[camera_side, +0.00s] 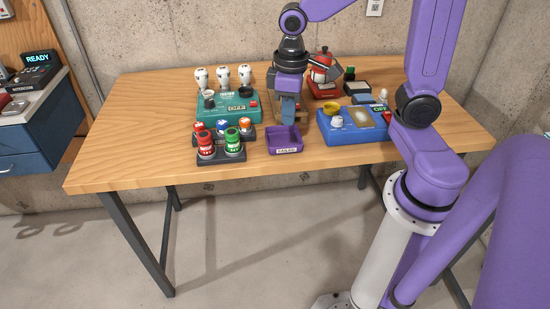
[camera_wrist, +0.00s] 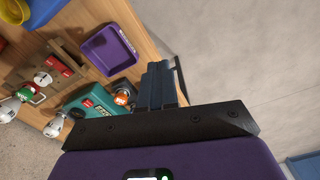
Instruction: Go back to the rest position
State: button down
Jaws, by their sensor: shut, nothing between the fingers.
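My purple gripper (camera_side: 289,115) hangs over the table (camera_side: 130,118), in the middle, pointing down. Its fingers are together and hold nothing. In the side view they are in front of a brown wooden rack (camera_side: 305,118) and behind the purple tray (camera_side: 285,140). The wrist view shows the closed dark fingers (camera_wrist: 162,85) from close up. Whether they touch anything below is hard to tell.
A teal tester box (camera_side: 228,107) stands left, with several white bulbs (camera_side: 223,76) behind it and red and green jars (camera_side: 206,145) in front. A blue box (camera_side: 353,126) stands right. A red object (camera_side: 322,66) is behind. The table's left end is clear.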

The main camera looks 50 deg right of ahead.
jog(key=s+a+n, duration=0.2)
jog(key=s+n, duration=0.5)
jog(key=s, duration=0.8)
jog(key=shift+s, duration=0.35)
